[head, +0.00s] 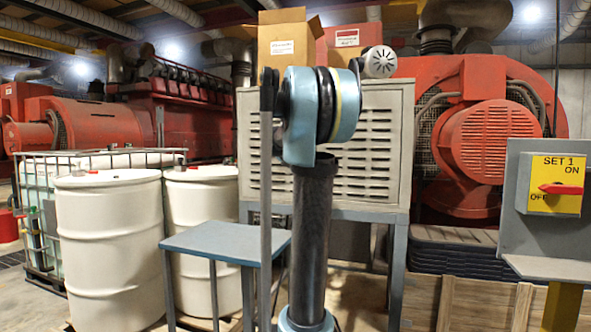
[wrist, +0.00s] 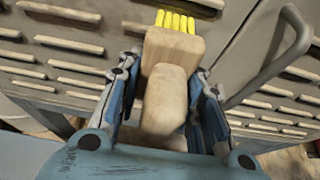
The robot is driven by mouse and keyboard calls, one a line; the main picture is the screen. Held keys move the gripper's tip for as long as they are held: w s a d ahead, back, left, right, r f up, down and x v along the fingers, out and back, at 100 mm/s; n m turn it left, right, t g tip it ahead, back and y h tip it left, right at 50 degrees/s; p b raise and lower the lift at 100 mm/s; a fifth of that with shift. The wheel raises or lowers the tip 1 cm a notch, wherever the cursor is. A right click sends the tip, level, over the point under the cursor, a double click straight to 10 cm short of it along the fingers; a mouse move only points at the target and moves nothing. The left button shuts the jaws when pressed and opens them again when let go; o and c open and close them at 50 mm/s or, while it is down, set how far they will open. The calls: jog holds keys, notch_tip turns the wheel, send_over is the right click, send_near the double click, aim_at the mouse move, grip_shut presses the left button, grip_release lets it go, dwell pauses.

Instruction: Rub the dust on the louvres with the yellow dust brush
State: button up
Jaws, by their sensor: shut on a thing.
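The yellow dust brush has a pale wooden body (wrist: 172,48) and yellow bristles (wrist: 176,20) in the wrist view. My gripper (wrist: 168,72) is shut on its wooden part, one blue-grey finger on each side. The bristles point away from me, towards the grey cabinet face; I cannot tell whether they touch it. The louvres (wrist: 70,42) run in rows across that face and look tan along their ridges. In the head view the louvred cabinet (head: 372,100) stands behind my arm, which covers part of it. My gripper and the brush cannot be made out there.
A bar handle (wrist: 290,50) sticks out from the cabinet right of the brush. Cardboard boxes (head: 283,45) stand on top. A blue-grey table (head: 222,240) and white drums (head: 110,245) are at left; a switch box (head: 545,200) is at right.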

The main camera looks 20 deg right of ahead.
jog(key=shift+w+a, duration=1.5)
jog(key=shift+a, duration=0.5)
jog(key=shift+w+a, duration=1.45)
jog(key=shift+a, duration=0.55)
jog(key=shift+w+a, duration=1.5)
jog(key=shift+a, duration=0.5)
jog(key=shift+w+a, duration=0.5)
jog(key=shift+a, duration=0.3)
jog(key=shift+w+a, duration=0.55)
jog(key=shift+a, duration=0.3)
jog(key=shift+w+a, duration=0.5)
jog(key=shift+a, duration=0.3)
jog(key=shift+d+r, duration=0.15)
jog(key=shift+r, duration=0.6)
jog(key=shift+s+d, duration=1.05)
jog(key=shift+d, duration=0.3)
jog(key=shift+s+d, duration=1)
jog(key=shift+d, duration=0.35)
jog(key=s+d, duration=0.6)
jog(key=d, duration=0.2)
jog(key=shift+d, duration=0.4)
